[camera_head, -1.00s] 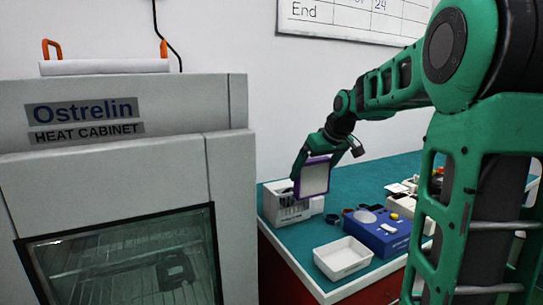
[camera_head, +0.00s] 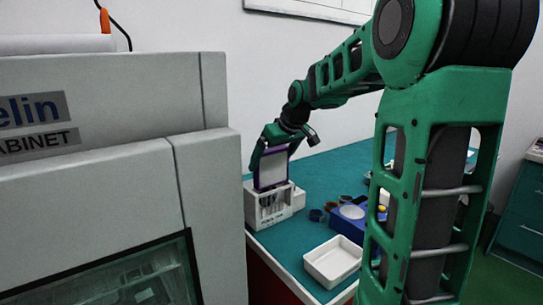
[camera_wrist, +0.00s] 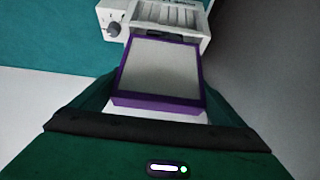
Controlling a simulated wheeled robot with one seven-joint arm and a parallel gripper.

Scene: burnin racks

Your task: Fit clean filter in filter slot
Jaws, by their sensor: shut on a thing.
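A purple-framed filter with a pale grey face (camera_head: 271,168) is held upright by my gripper (camera_head: 272,142). It also fills the middle of the wrist view (camera_wrist: 160,70), between the green fingers. My gripper is shut on it. The white slotted unit (camera_head: 266,207) stands on the teal bench directly below the filter in the head view. Its dark slot and ribbed top show just beyond the filter in the wrist view (camera_wrist: 170,15). The filter's lower edge overlaps the unit's top; I cannot tell whether it has entered the slot.
An empty white tray (camera_head: 318,279) lies near the bench's front edge. A blue box (camera_head: 346,225) and small dark round parts (camera_head: 316,214) stand right of the unit. The grey heat cabinet (camera_head: 205,165) stands close on the left. Teal bench between is clear.

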